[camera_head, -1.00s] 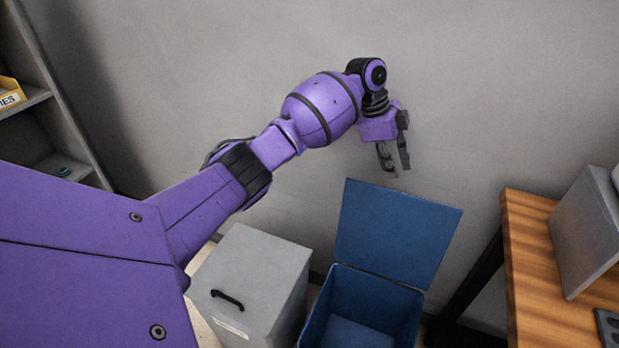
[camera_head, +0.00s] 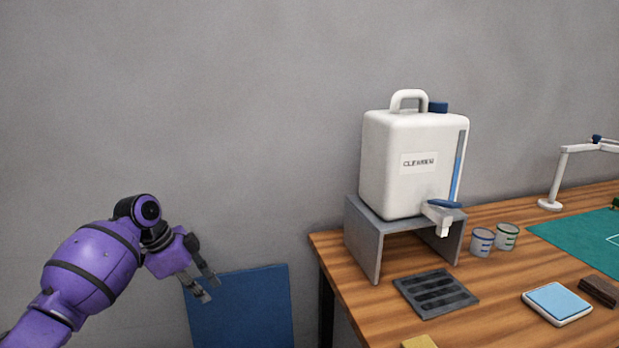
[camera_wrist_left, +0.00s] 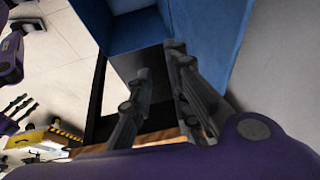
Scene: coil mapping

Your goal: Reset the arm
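My left arm (camera_head: 92,262) is purple and comes in from the lower left in the head view. My left gripper (camera_head: 210,291) hangs tilted down and right, in front of the blue bin's raised lid (camera_head: 245,312). Its two dark fingers are apart with nothing between them. The wrist view shows the same fingers with the blue bin (camera_wrist_left: 215,35) beyond them. Purple parts with dark fingers (camera_wrist_left: 18,106) show at the wrist view's left edge, perhaps my right gripper; its opening is unclear. My right arm is not in the head view.
A wooden table (camera_head: 325,244) stands right of the lid. It holds a white cleaner jug (camera_head: 385,172) on a grey stand (camera_head: 357,240), two small cups (camera_head: 482,243), a dark grate (camera_head: 418,307) and a lamp (camera_head: 557,180). The wall above the left arm is clear.

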